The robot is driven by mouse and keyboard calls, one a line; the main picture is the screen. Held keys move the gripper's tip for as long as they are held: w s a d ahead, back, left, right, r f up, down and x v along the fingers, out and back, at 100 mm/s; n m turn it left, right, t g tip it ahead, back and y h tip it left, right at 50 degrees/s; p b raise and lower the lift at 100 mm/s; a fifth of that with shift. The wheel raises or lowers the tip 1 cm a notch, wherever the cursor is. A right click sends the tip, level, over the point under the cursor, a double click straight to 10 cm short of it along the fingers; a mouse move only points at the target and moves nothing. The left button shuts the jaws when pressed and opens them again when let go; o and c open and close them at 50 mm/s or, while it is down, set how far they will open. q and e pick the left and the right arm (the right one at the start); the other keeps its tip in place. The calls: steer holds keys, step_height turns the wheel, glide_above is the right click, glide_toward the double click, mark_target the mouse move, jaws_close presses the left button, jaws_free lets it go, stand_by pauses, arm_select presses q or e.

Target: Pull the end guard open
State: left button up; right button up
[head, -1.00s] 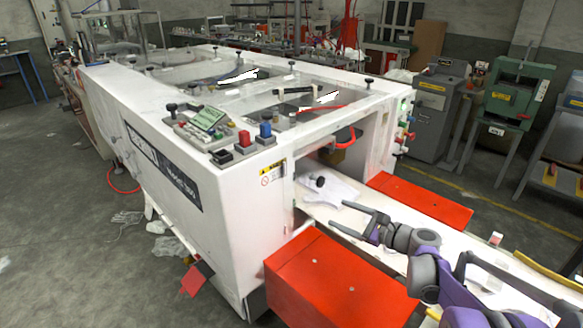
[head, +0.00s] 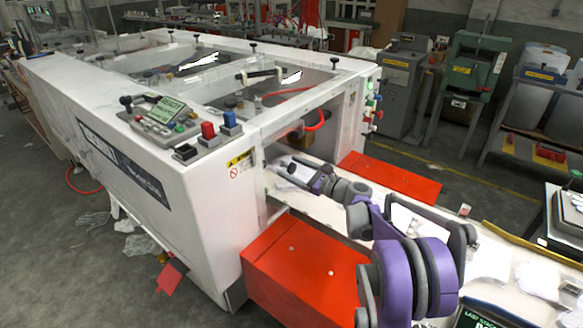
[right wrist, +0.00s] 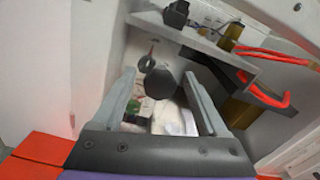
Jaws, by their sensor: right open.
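The end guard (head: 312,140) looks like a clear panel across the opening at the near end of the white machine; its edges are hard to make out. Its black round knob (right wrist: 160,83) shows in the right wrist view, between my two fingers and a little beyond or level with their tips; I cannot tell if they touch it. My right gripper (head: 292,172) is open at the machine's end opening in the head view, and its spread fingers show in the right wrist view (right wrist: 165,95). In the head view the gripper hides the knob. My left gripper is out of view.
Red boxes flank the white conveyor bed: a near one (head: 300,275) and a far one (head: 390,178). A control panel (head: 165,115) with buttons sits on the machine top. A red hose (head: 321,120) hangs inside the opening. Grey floor lies left of the machine.

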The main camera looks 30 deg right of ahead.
steer(key=shift+w+a, duration=0.15)
steer(key=shift+w, duration=0.1)
jaws_close()
stand_by(1.4)
